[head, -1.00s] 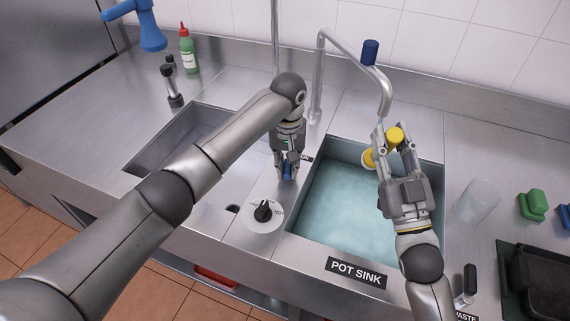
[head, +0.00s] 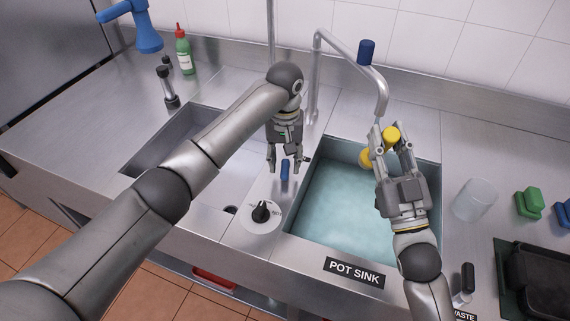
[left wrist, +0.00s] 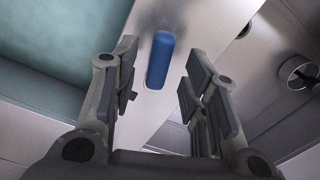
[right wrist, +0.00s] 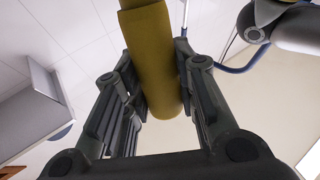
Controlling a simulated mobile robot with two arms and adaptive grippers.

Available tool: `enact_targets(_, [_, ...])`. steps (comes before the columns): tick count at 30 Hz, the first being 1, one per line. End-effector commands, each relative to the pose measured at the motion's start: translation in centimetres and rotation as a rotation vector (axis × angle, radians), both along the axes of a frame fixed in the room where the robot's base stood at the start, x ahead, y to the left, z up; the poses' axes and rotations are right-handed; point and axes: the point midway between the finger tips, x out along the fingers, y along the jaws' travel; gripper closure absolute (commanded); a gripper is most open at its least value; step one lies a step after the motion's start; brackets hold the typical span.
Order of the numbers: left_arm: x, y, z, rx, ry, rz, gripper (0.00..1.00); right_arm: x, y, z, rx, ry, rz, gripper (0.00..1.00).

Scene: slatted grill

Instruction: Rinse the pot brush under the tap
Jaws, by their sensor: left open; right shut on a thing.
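The yellow pot brush (head: 391,135) is held in my right gripper (head: 391,137), which is shut on it over the far part of the pot sink (head: 315,225), just below the tap spout (head: 380,103). Another yellow part of it shows at the left of the fingers. In the right wrist view the brush is a thick yellow cylinder (right wrist: 150,60) between the fingers. My left gripper (head: 285,167) is open around the blue tap lever (head: 285,172), apart from it. In the left wrist view the lever (left wrist: 160,60) stands between the spread fingers. No water stream is clearly visible.
A dial (head: 261,212) sits on the counter in front of the lever. An empty-looking second basin (head: 165,150) lies left. A clear cup (head: 474,199), green sponge (head: 529,202) and dark tray (head: 535,280) stand right of the pot sink. A green bottle (head: 184,52) is at the back left.

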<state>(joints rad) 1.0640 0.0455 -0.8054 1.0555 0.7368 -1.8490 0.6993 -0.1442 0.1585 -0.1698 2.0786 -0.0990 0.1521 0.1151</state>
Motion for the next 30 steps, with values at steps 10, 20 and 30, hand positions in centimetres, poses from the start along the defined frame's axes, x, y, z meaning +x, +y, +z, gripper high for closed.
enact_targets(10, [0.1, -0.1, 7.5, -0.002, -0.004, -0.002, 0.59, 0.0, 0.0, 0.0, 0.0, -0.001, 0.0, 0.97])
enact_targets(20, [0.0, 0.0, 9.6, 0.001, 0.0, -0.001, 0.59, 0.0, 0.0, 0.0, 0.0, -0.001, 0.0, 0.97])
enact_targets(30, [0.0, 0.0, 9.6, 0.0, 0.0, -0.001, 0.59, 0.0, 0.0, 0.0, 0.0, -0.001, 0.0, 0.97])
